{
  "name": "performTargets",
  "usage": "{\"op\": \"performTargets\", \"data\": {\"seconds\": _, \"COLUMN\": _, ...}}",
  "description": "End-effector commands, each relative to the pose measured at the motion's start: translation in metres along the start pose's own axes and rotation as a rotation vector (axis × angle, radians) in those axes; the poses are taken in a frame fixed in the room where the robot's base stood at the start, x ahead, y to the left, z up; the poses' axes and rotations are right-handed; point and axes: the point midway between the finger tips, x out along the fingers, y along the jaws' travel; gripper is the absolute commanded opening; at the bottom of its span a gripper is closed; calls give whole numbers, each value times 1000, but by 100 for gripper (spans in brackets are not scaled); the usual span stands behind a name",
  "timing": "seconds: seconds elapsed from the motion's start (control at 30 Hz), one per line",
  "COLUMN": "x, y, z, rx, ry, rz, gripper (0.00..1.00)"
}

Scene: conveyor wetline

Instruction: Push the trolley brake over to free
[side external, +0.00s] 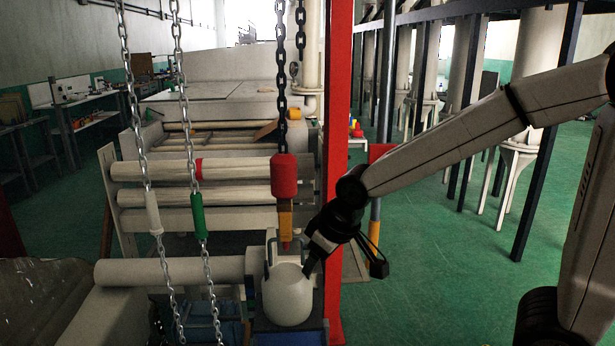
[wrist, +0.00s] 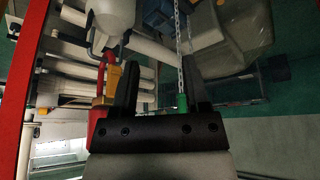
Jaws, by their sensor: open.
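No part is clearly recognisable as the trolley brake. A red block (side external: 284,176) with a yellow lower part (side external: 285,220) hangs on a dark chain, left of my gripper (side external: 312,262). A red and yellow piece (wrist: 104,85) also shows in the wrist view, just left of my left finger. My gripper's two dark fingers (wrist: 160,82) are apart with nothing held between them. In the side view, my gripper points down and left, close to the right side of a white jug (side external: 287,296); contact cannot be told. The jug also shows in the wrist view (wrist: 112,14).
A red upright post (side external: 338,120) stands behind my gripper. Two lighter chains hang at left, one with a white sleeve (side external: 153,213), one with a green sleeve (side external: 198,216). Pale rollers (side external: 240,168) lie behind.

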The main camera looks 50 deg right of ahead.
Motion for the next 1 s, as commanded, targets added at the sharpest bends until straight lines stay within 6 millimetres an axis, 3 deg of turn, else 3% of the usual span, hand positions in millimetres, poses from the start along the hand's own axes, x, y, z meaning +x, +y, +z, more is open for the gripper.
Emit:
{"op": "performTargets", "data": {"seconds": 0.6, "x": 38, "y": 11, "z": 70, "rx": 72, "ry": -123, "rz": -1, "gripper": 59}}
{"op": "performTargets", "data": {"seconds": 1.0, "x": 43, "y": 13, "z": 80, "rx": 83, "ry": -140, "rz": -1, "gripper": 59}}
